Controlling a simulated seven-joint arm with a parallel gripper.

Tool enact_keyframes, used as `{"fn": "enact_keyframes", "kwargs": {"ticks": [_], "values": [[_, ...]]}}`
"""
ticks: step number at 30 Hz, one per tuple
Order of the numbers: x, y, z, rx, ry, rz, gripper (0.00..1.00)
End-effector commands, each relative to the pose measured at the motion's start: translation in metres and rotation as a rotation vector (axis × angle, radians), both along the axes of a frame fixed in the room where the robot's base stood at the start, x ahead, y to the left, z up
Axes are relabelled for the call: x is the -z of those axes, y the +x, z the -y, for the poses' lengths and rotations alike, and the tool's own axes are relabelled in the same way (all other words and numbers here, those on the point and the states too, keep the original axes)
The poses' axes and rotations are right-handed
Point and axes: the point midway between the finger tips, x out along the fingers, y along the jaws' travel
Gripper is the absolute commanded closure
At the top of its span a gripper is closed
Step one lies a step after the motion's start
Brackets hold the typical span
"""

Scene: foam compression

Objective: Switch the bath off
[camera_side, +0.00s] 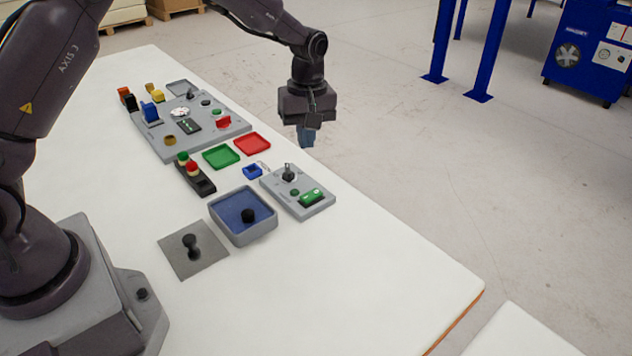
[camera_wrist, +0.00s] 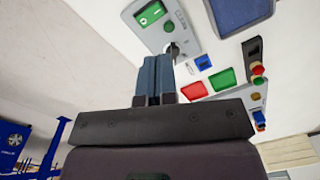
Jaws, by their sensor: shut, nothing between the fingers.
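A grey control box (camera_side: 318,207) stands near the table's right edge. It carries a green rocker switch (camera_side: 311,197), a small green lamp or button (camera_side: 295,192) and a dark knob (camera_side: 288,173). The wrist view shows the rocker switch (camera_wrist: 150,13) with white marks and the knob (camera_wrist: 172,51) just beyond my fingertips. A grey, blue-floored basin (camera_side: 230,212), possibly the bath, stands left of the box with a dark round knob in it. My gripper (camera_side: 306,143), with blue fingers (camera_wrist: 156,60), is shut and empty, raised beyond the box. The rocker's position is too small to tell.
A larger grey board (camera_side: 165,150) with several parts is farther back. A plate with a black handle (camera_side: 190,244) sits in front. The table's front right is clear.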

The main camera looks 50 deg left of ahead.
Motion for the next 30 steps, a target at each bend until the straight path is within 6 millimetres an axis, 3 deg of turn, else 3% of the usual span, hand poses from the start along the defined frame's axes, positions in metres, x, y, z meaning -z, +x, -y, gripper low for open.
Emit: {"fn": "enact_keyframes", "kwargs": {"ticks": [4, 9, 23, 30], "values": [[-0.011, 0.025, -0.001, -0.226, 0.007, 0.054, 1.0], [-0.013, 0.025, 0.0, -0.363, 0.009, 0.054, 1.0], [-0.011, 0.025, 0.0, -0.39, 0.009, 0.054, 1.0], [0.022, 0.024, 0.0, -0.39, 0.009, 0.049, 1.0]]}}
